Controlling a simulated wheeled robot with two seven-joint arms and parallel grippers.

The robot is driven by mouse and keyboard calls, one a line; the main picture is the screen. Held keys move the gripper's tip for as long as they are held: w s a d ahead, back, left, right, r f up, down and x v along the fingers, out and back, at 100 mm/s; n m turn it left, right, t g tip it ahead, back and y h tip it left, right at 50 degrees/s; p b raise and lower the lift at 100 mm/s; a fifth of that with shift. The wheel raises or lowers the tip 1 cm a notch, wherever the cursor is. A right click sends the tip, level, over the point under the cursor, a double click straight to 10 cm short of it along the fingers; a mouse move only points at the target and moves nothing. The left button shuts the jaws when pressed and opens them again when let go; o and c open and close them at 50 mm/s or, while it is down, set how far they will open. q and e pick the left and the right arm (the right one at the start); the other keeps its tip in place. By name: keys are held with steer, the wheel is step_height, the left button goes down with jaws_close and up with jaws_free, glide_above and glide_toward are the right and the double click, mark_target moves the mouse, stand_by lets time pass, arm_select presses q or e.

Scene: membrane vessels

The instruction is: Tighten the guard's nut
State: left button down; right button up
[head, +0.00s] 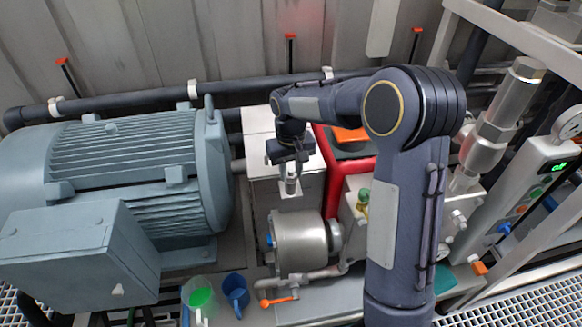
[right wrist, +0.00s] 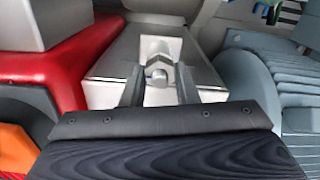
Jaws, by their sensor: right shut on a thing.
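The guard (head: 259,180) is a pale metal box between the blue-grey motor and the red frame. It also shows in the right wrist view (right wrist: 107,64). The nut (right wrist: 158,74) is a small metal hex piece at the guard's top, between the two fingers in the right wrist view. My right gripper (head: 290,185) points down over the guard and is shut on the nut (right wrist: 159,88). In the head view the fingers hide the nut. How tight it sits cannot be told. My left gripper is not in view.
The large motor (head: 130,160) stands left of the guard. The red frame (head: 343,170) is close on its right. A blue cup (head: 235,292) and a green-filled container (head: 201,297) stand front left.

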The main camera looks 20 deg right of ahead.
mark_target(291, 174)
steer(key=shift+r+m, duration=0.1)
steer(key=shift+m, duration=0.9)
steer(key=shift+o, duration=0.2)
steer(key=shift+w, duration=0.1)
steer(key=o, duration=1)
steer(key=shift+c, duration=0.2)
step_height(291, 174, up, 8)
steer(key=shift+f+p, duration=0.2)
steer(key=shift+p, duration=0.3)
